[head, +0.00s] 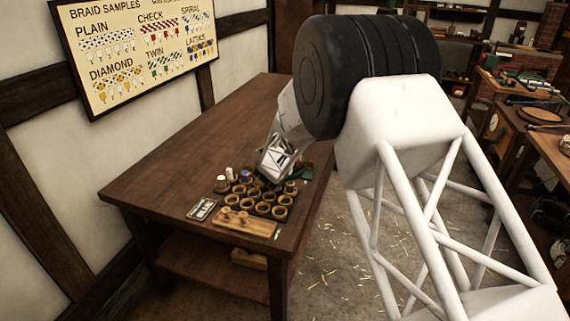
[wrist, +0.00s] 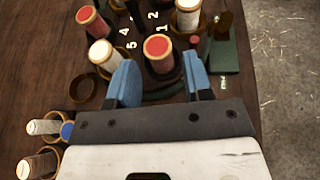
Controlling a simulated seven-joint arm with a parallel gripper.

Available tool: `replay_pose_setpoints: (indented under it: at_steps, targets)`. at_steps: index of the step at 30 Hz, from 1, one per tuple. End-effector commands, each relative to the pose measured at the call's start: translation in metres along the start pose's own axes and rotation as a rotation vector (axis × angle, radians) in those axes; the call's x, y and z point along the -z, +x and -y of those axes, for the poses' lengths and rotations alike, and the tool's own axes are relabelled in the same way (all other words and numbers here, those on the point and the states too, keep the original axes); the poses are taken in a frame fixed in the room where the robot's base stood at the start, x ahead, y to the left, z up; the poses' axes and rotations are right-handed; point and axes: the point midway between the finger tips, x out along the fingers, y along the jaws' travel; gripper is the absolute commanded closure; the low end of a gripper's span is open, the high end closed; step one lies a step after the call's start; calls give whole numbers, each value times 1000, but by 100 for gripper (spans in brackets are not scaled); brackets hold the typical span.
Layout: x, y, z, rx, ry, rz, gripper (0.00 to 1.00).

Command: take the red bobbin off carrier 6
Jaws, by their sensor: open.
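A red-topped bobbin (wrist: 158,48) stands upright between the two blue fingers of my gripper (wrist: 159,64) in the wrist view. The fingers are open, one on each side of it, and I see no clear contact. Its carrier number is hidden; the white numbers 1, 2, 4 and 5 show beyond it. A second red bobbin (wrist: 90,17) stands at the upper left. White bobbins stand at the left (wrist: 101,52) and at the top (wrist: 187,14). In the head view my gripper (head: 272,178) is low over the table, and the red bobbin is hidden there.
On the wooden table (head: 185,147), several round cups (head: 261,209) stand in front of my gripper. A wooden block with knobs (head: 245,223) and a small metal tray (head: 202,209) lie nearer the front edge. A green block (wrist: 224,60) stands right of the fingers. The table's far left is clear.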

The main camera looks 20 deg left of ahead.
Motion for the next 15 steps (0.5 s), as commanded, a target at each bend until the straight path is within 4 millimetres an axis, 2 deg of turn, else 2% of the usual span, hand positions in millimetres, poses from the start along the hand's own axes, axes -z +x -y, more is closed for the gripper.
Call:
replay_pose_setpoints:
  at_steps: [15]
  targets:
    - [0, 41, -2, 0, -1, -1, 54]
